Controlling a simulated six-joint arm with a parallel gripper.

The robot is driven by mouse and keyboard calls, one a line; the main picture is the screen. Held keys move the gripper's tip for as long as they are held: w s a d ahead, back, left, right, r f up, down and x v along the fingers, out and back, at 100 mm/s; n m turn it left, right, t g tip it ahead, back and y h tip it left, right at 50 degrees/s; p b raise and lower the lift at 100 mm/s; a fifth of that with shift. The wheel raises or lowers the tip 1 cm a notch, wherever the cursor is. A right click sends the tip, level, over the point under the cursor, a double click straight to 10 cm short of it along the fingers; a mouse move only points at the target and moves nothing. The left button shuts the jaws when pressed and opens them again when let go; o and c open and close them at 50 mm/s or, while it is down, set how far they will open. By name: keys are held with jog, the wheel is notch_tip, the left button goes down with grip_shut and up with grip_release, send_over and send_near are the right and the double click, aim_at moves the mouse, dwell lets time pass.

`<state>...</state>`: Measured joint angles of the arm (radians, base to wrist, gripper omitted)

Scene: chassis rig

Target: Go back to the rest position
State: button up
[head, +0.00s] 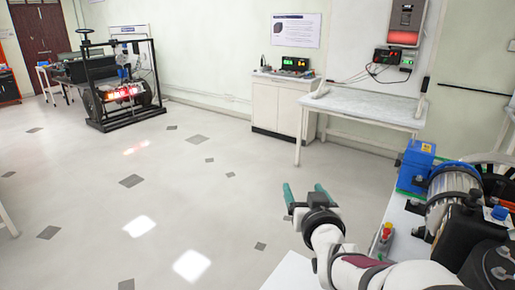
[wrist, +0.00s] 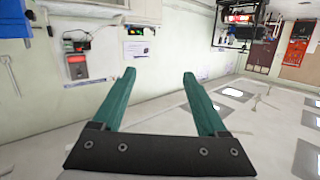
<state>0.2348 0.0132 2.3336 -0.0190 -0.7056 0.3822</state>
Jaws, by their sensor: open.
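My gripper (head: 306,196) has two green fingers and is at the lower right of the head view, raised above the floor at the end of my white arm. The fingers stand apart with nothing between them. In the wrist view my gripper (wrist: 159,90) also shows open and empty, its fingers pointing out into the room toward the far wall. No object touches the fingers.
A blue box (head: 415,165) and a metal cylinder unit (head: 453,190) stand on the bench close to the right of my arm. A white table (head: 368,107) and a cabinet (head: 278,105) line the back wall. A black-framed chassis rig (head: 122,95) stands far left. The middle floor is clear.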

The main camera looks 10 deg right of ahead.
jog(key=s+a+f+m+g+y, duration=0.1)
jog(key=s+a+f+g, duration=0.3)
jog(key=s, duration=0.5)
jog(key=s+a+f+m+g, duration=0.1)
jog(key=s+a+f+g, duration=0.1)
jog(key=s+f+g, duration=0.5)
jog(key=s+a+f+g+y, duration=0.1)
jog(key=s+a+g, duration=0.1)
jog(key=s, duration=0.7)
jog(key=s+a+m+g+y, duration=0.1)
jog(key=s+a+g, duration=0.2)
jog(key=s, duration=0.6)
jog(key=shift+a+f+m+y, duration=0.3)
jog(key=shift+a+f+y, duration=0.1)
jog(key=shift+a, duration=0.1)
jog(key=shift+w+r, duration=0.1)
